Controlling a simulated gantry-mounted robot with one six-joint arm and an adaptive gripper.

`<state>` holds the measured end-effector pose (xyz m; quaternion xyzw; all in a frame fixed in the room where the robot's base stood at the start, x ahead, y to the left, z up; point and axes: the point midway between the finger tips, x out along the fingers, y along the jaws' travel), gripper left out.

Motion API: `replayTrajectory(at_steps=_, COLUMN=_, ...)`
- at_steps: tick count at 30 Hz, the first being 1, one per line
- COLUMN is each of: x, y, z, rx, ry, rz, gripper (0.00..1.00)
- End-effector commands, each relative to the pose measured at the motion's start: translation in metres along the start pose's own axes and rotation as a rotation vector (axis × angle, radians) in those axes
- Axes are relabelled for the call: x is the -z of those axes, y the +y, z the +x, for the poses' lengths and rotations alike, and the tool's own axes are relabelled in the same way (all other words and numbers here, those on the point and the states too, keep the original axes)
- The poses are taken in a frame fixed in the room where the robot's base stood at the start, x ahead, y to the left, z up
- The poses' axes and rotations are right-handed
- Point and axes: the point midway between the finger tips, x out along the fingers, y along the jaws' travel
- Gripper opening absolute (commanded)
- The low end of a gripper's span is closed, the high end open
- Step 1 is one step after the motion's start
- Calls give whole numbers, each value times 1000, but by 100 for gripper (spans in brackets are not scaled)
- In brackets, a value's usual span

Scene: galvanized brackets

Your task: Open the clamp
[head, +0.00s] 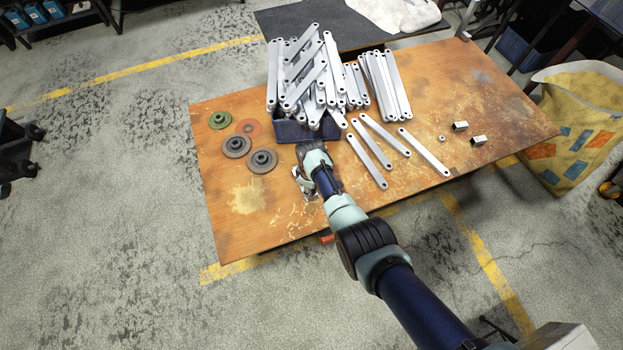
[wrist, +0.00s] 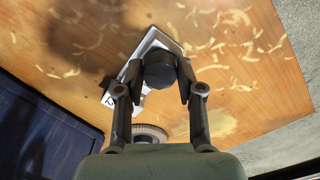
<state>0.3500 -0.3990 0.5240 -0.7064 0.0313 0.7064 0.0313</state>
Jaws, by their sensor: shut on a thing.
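The clamp (head: 308,194) is a silvery metal piece on the wooden table, near the front left, and my arm hides much of it in the head view. In the wrist view its bright metal frame (wrist: 154,37) shows behind a black cylindrical part (wrist: 160,72), apparently the clamp's grip. My gripper (wrist: 163,84) has one finger on each side of this black part and is shut on it. In the head view the fingertips are hidden by my wrist. Whether the clamp is open or closed cannot be told.
A dark blue bin (head: 290,131) heaped with flat metal bars stands just behind my gripper; its wall shows close by in the wrist view (wrist: 45,130). Several round discs (head: 236,146) lie to the left, loose bars (head: 367,160) to the right.

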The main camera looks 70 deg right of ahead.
Motion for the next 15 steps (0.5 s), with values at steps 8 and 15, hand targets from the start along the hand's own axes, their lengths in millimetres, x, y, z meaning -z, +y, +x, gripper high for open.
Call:
replayTrajectory(at_steps=8, x=0, y=0, z=0, rx=0, ry=0, rz=-604, gripper=2)
replayTrajectory(at_steps=15, x=0, y=0, z=0, rx=0, ry=0, rz=-1024, gripper=2)
